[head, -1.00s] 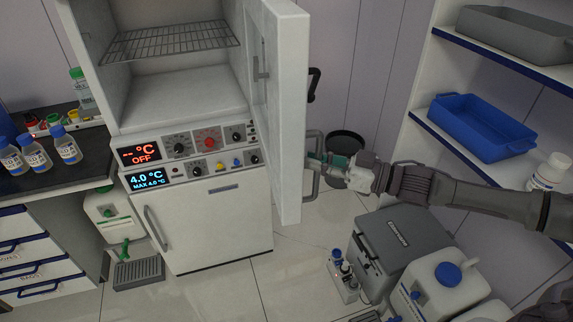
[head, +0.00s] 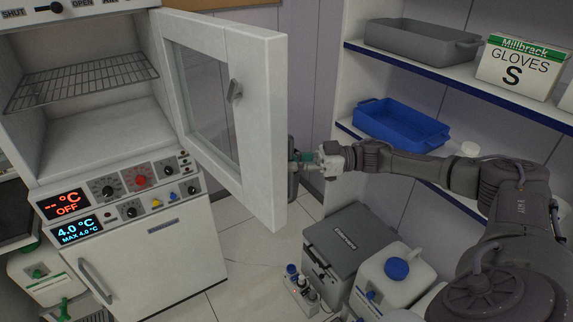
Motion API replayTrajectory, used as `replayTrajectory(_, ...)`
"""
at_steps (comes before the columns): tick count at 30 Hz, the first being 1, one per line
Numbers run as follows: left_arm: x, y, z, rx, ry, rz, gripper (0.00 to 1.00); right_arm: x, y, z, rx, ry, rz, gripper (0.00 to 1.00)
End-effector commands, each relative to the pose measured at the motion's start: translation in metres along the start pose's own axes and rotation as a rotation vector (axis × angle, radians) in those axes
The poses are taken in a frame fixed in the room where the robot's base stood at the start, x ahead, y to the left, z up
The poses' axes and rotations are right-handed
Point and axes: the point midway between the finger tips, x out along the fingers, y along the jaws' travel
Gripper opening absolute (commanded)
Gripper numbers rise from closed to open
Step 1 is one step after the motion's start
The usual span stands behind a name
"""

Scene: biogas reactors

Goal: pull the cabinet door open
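The upper cabinet door (head: 262,130) is white with a window and stands wide open, its inner face turned towards me. A small latch (head: 235,90) sits on that inner face. The grey door handle (head: 292,178) is on the outer side, mostly hidden behind the door's edge. My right gripper (head: 301,158) reaches in from the right and its fingers appear close together on this handle; the fingertips are partly hidden. The open cabinet (head: 100,122) shows a wire rack (head: 82,80) inside. My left gripper is not in view.
Below is a shut lower door (head: 150,262) under control panels. A grey box (head: 345,245) and a white canister (head: 390,275) stand on the floor at the right. Shelves hold a blue tray (head: 400,125), a grey tray (head: 422,38) and a glove box (head: 522,65).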

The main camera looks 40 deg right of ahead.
Motion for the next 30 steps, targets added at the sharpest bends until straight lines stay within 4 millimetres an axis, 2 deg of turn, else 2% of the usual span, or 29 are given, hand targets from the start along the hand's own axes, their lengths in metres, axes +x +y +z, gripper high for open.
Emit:
replayTrajectory(7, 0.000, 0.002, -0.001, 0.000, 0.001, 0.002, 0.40, 0.001, -0.001, -0.001, 0.001, 0.003, -0.002, 0.00)
replayTrajectory(8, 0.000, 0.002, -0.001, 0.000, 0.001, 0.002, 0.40, 0.001, -0.001, -0.001, 0.001, 0.003, -0.002, 0.18)
replayTrajectory(12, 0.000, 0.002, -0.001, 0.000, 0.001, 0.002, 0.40, 0.001, 0.000, -0.001, 0.000, 0.003, -0.001, 0.41)
replayTrajectory(23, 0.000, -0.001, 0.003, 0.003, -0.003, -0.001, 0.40, -0.003, 0.000, -0.001, -0.001, 0.001, 0.002, 0.41)
replayTrajectory(26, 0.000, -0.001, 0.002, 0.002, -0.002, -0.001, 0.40, -0.015, 0.000, 0.000, 0.000, 0.000, 0.003, 0.41)
replayTrajectory(30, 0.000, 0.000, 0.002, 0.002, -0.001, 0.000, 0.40, -0.043, 0.001, 0.001, 0.000, -0.002, 0.004, 0.41)
